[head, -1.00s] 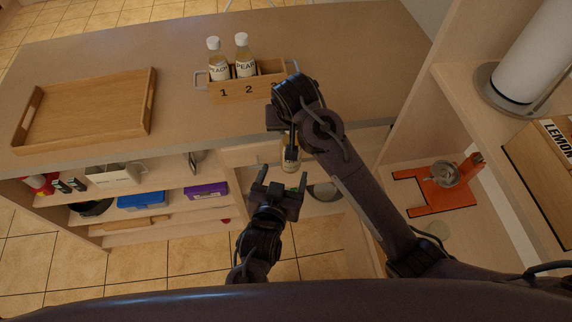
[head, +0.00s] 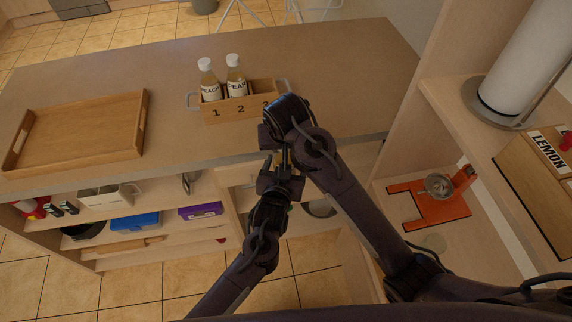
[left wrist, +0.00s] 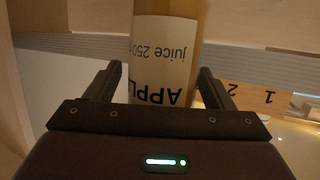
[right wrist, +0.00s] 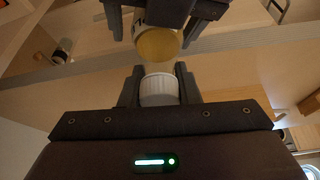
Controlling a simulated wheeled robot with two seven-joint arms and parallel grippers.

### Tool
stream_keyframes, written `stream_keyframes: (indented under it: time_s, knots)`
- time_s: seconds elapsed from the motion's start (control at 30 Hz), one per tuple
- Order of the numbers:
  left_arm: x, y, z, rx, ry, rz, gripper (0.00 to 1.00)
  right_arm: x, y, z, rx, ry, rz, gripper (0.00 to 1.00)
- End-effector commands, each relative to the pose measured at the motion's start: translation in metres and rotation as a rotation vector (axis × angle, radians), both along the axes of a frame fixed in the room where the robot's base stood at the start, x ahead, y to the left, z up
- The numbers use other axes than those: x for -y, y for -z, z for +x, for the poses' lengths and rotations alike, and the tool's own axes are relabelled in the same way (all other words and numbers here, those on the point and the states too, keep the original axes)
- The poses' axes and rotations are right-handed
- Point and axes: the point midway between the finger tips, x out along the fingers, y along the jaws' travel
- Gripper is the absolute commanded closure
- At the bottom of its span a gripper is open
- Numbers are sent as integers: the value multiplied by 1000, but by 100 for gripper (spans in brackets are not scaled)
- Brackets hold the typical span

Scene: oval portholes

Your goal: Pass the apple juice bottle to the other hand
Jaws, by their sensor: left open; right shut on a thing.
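The apple juice bottle (left wrist: 165,50), with amber juice and a cream label, shows upside down in the left wrist view. It stands between the fingers of my left gripper (left wrist: 159,70), which is open around it. In the right wrist view its white cap (right wrist: 158,90) is between the fingers of my right gripper (right wrist: 158,77), which is shut on it. My left gripper also shows at the top of that view, around the bottle's body. In the head view my left gripper (head: 281,182) is just below my right gripper (head: 280,150), and the bottle is mostly hidden.
A wooden caddy (head: 247,108) with numbered slots stands on the counter (head: 330,65), holding the peach (head: 209,82) and pear (head: 236,80) bottles. A wooden tray (head: 80,130) lies at left. Shelves below hold boxes. An orange stand (head: 430,205) and a paper roll (head: 525,60) are at right.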

Motion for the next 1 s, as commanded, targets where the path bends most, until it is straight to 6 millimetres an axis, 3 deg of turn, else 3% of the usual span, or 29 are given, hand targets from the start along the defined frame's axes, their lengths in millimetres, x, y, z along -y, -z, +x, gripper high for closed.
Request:
stream_keyframes:
  time_s: [0.1,0.57,0.6,0.7,0.77,1.0]
  knots:
    - [0,0,0,0,0,0,27,0,-1,0,3,0,1,100]
    - [1,0,-1,0,3,0,87,-1,-2,1,4,-1,3,100]
    - [2,-2,-1,4,4,-2,87,-1,-2,1,4,-1,3,67]
    - [2,-2,0,3,3,-3,88,-1,-1,0,3,-1,3,54]
    - [1,-2,0,3,3,-3,88,-1,-1,0,3,-1,2,46]
    - [1,-2,0,3,1,-1,88,0,-1,0,1,0,1,45]
